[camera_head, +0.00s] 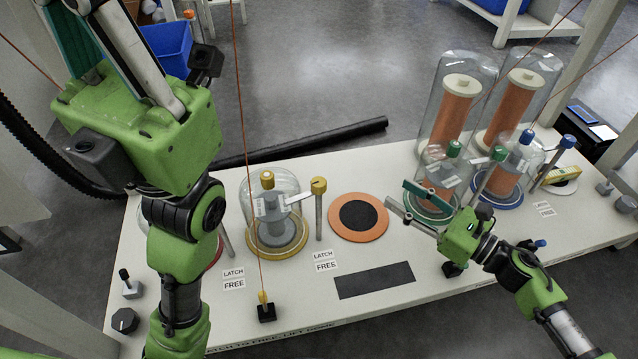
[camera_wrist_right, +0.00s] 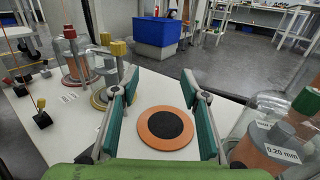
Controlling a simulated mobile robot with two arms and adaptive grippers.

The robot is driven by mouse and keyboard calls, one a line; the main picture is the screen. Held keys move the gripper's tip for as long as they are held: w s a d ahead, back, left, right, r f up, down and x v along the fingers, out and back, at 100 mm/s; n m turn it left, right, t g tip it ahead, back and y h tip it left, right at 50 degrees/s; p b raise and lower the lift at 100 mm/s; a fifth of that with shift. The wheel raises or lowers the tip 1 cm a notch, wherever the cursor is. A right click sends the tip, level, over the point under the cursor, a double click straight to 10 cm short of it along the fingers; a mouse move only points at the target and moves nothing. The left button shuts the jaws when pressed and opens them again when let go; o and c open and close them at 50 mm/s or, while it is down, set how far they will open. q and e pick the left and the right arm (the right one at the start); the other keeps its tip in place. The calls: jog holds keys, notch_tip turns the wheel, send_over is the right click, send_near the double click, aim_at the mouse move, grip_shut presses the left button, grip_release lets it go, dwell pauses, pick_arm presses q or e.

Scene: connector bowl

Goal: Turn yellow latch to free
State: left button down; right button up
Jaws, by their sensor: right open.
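The yellow latch is a grey post with a yellow cap (camera_head: 319,186), standing right of a glass bell with a yellow knob (camera_head: 267,180) on a yellow ring (camera_head: 262,252). In the right wrist view the yellow cap (camera_wrist_right: 118,48) shows just beyond the left-hand finger. My right gripper (camera_head: 407,199) is open and empty, right of the latch and apart from it, between the orange disc and the green station; it also shows in the wrist view (camera_wrist_right: 160,82). My left gripper (camera_head: 100,40) is high at the upper left; its fingertips are cut off by the frame.
An orange disc with a black centre (camera_head: 358,217) lies between latch and right gripper. Green-knobbed (camera_head: 454,149) and blue-knobbed (camera_head: 526,137) glass bells stand right, with tall glass cylinders (camera_head: 455,105) behind. A dark mat (camera_head: 375,280) lies in front. A thin orange line crosses before the yellow station.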

jog(key=shift+s+d, duration=0.1)
jog(key=shift+d, duration=0.15)
dwell(0.3)
jog(key=v, duration=1.2)
jog(key=shift+s, duration=0.1)
